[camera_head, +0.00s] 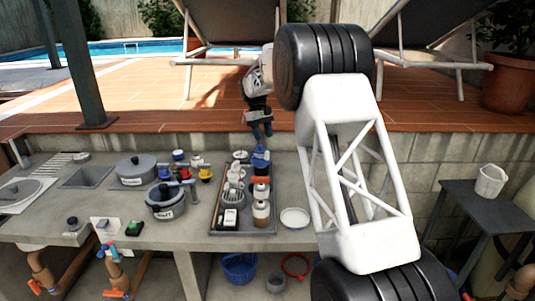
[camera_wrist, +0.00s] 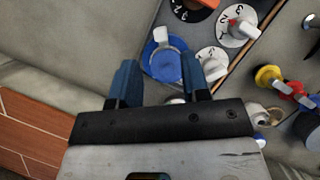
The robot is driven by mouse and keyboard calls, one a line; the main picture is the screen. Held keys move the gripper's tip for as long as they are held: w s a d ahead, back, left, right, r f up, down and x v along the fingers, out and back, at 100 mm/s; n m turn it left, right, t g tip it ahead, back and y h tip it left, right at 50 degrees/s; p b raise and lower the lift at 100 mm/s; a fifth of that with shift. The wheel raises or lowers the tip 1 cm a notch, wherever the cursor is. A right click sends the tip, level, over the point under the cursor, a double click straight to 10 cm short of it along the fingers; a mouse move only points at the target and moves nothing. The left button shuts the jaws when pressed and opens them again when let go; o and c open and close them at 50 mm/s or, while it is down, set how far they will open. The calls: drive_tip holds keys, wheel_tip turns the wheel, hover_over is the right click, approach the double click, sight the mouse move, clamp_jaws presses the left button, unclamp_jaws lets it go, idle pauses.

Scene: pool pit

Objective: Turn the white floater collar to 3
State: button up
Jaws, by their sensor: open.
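Two white numbered collars with red marks show in the wrist view, one nearer (camera_wrist: 211,62) and one farther (camera_wrist: 241,25); I cannot tell which is the floater collar. They also seem to show in the grey tray in the head view, as small white tops (camera_head: 240,155). A blue floater (camera_wrist: 165,58) with a white knob lies ahead of my gripper, between the lines of its fingers; it also shows in the head view (camera_head: 261,157). My gripper (camera_head: 262,131) is open and empty above the tray's far end. Its blue fingers (camera_wrist: 158,78) touch nothing that I can see.
The tray (camera_head: 213,218) also holds brown-and-white floaters (camera_head: 261,211) and a black box (camera_head: 230,217). Red and yellow valves (camera_head: 205,174) and grey pots (camera_head: 166,201) stand left of it. A white dish (camera_head: 295,217) lies right. A tiled ledge (camera_head: 180,118) runs behind.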

sight(267, 152)
drive_tip(key=shift+x, duration=3.9)
drive_tip(key=shift+c, duration=0.4)
clamp_jaws()
